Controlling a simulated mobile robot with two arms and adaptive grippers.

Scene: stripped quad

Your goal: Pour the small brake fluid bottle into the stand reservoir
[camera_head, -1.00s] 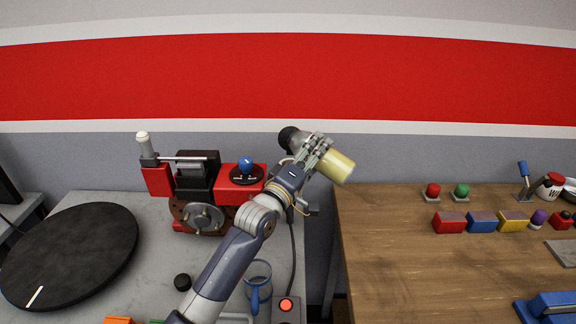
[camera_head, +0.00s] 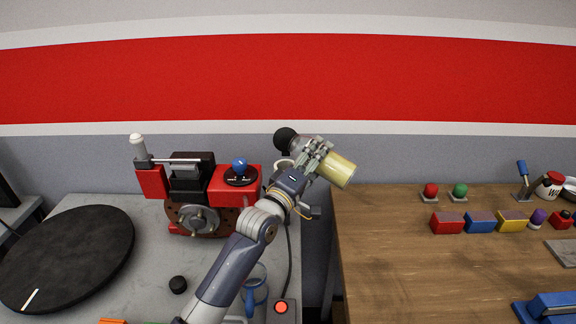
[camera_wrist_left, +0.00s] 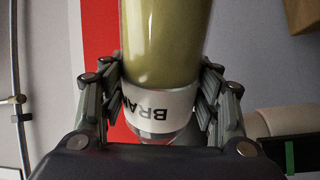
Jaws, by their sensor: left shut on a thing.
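My left gripper (camera_head: 318,158) is shut on the brake fluid bottle (camera_head: 340,170), a clear bottle with yellowish fluid. The bottle is tilted, its yellow part toward the lower right, above the gap between the two tables. In the left wrist view the bottle (camera_wrist_left: 165,45) sits between both fingers, with a white label starting "BRA". A dark round thing (camera_head: 285,140) shows at its upper left; I cannot tell whether it belongs to the bottle. A pale rim (camera_head: 284,163), possibly the reservoir, is partly hidden behind my gripper. No pouring stream is visible. My right gripper is out of view.
A red and black machine (camera_head: 205,190) with a blue knob stands on the grey table (camera_head: 75,205). A black disc (camera_head: 65,258), a small black cap (camera_head: 178,285), a blue-handled mug (camera_head: 255,290) and a red button (camera_head: 281,307) are nearby. The wooden table (camera_head: 400,270) holds coloured blocks.

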